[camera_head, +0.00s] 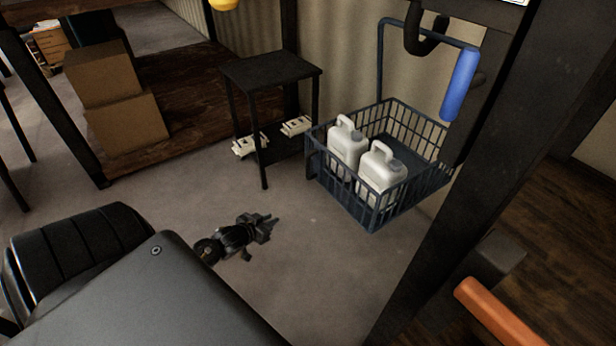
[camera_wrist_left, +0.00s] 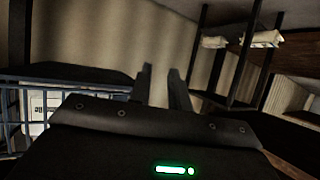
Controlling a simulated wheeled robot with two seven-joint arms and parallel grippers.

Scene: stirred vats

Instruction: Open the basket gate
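A dark blue wire basket (camera_head: 372,217) hangs at the right of the head view, under a blue frame with a bright blue grip (camera_head: 460,85). Two white jugs, a rear one (camera_head: 346,146) and a front one (camera_head: 380,172), stand upright in it. I cannot make out which basket side is the gate or its latch. My left gripper (camera_head: 268,226) is apart from the basket, to its left and lower in the picture. In the left wrist view its two fingers (camera_wrist_left: 163,88) stand apart with nothing between them. Part of the basket (camera_wrist_left: 12,112) shows there at the left edge. My right gripper is not seen.
A small black side table (camera_head: 270,70) stands left of the basket, with pale items on its lower shelf. Cardboard boxes (camera_head: 125,122) are stacked farther left. A dark post (camera_head: 470,215) rises right of the basket, near an orange bar (camera_head: 495,312). Floor between gripper and basket is clear.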

